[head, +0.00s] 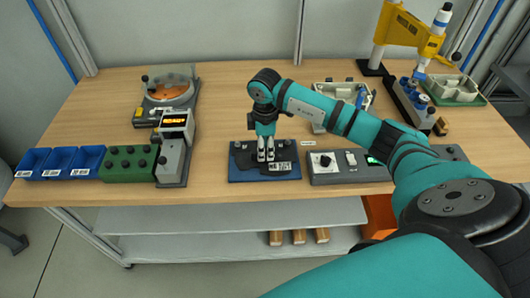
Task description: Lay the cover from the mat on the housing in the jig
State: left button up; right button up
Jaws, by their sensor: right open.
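A dark flat piece that looks like the cover (244,159) lies on the blue mat (237,178) near the front edge of the bench. My right gripper (265,157) is open and points straight down over the middle of this piece, its fingertips at or just above it. The fingers hide part of the piece, and I cannot tell whether they touch it. A pale housing (447,82) appears to sit in a green jig (465,100) at the back right, well away from the gripper. My left gripper is not in view.
A grey control box (335,178) stands right of the mat. A pale tray (322,93) lies behind, partly hidden by my right arm. A yellow press (405,28) rises at the back right. Blue bins (60,160) and a green block (127,165) stand left.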

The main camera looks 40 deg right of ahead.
jog(key=shift+f, duration=1.05)
grip_shut()
jog(key=shift+r, duration=0.1)
